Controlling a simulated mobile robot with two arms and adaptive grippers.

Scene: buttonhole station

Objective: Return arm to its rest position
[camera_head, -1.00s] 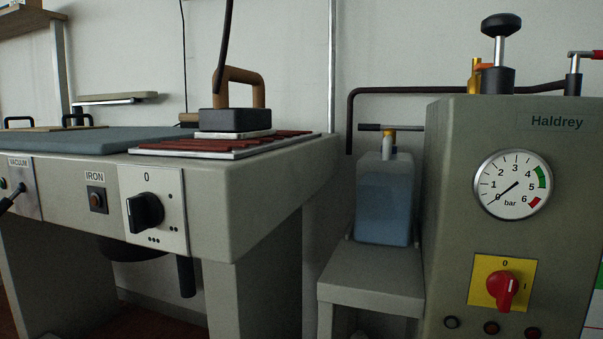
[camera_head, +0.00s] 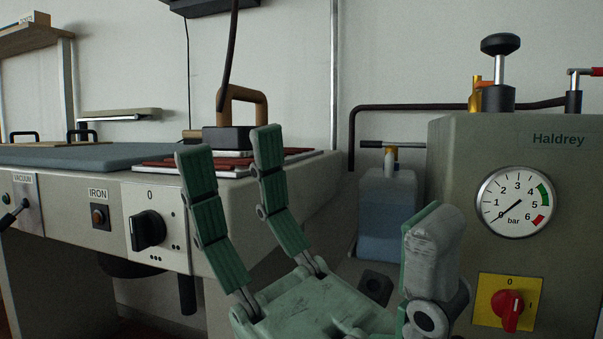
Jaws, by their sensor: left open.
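My left gripper (camera_head: 325,205) is in the lower middle of the head view, large and close to the camera. Its green padded fingers stand up and are spread apart, with nothing between them. It is in front of the ironing table's right end and hides part of the water tank and the stand under it. The wrist and arm behind the palm run out of the bottom of the picture. My right gripper does not show.
The ironing table (camera_head: 60,228) with its iron (camera_head: 230,138) and black dial (camera_head: 148,229) is at the left. A water tank (camera_head: 388,210) stands behind the gripper. The Haldrey boiler (camera_head: 455,160), with a gauge (camera_head: 514,203) and red switch (camera_head: 509,305), is at the right.

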